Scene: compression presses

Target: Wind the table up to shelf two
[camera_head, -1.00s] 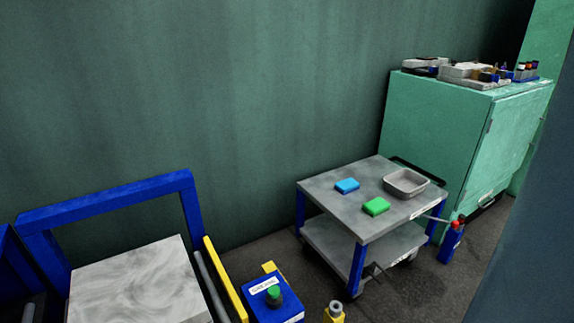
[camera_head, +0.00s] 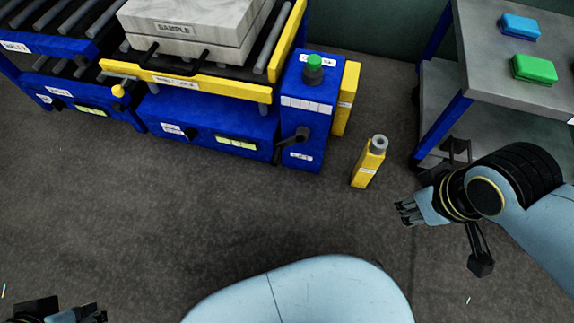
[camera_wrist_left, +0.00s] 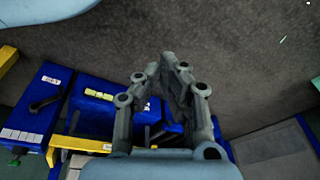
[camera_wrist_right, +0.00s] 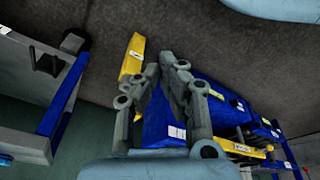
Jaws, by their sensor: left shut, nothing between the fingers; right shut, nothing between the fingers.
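The lift table (camera_head: 200,80) has rollers and a yellow front edge, and carries a grey block labelled SAMPLE (camera_head: 190,28). Its blue control post (camera_head: 305,95) has a green button (camera_head: 314,62) on top and a dark crank handle (camera_head: 294,140) on its front; the crank also shows in the left wrist view (camera_wrist_left: 45,103). A blue rack (camera_head: 50,45) with roller shelves stands left of the table; its small labels are hard to read. My right gripper (camera_head: 404,212) is shut and empty, right of the crank and apart from it. My left gripper (camera_head: 102,312) is shut and empty at the bottom left.
A yellow post (camera_head: 369,162) with a grey top stands on the floor between the control post and my right gripper. A grey cart (camera_head: 470,75) with a blue box (camera_head: 520,26) and a green box (camera_head: 534,68) stands at right. The floor before the table is clear.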

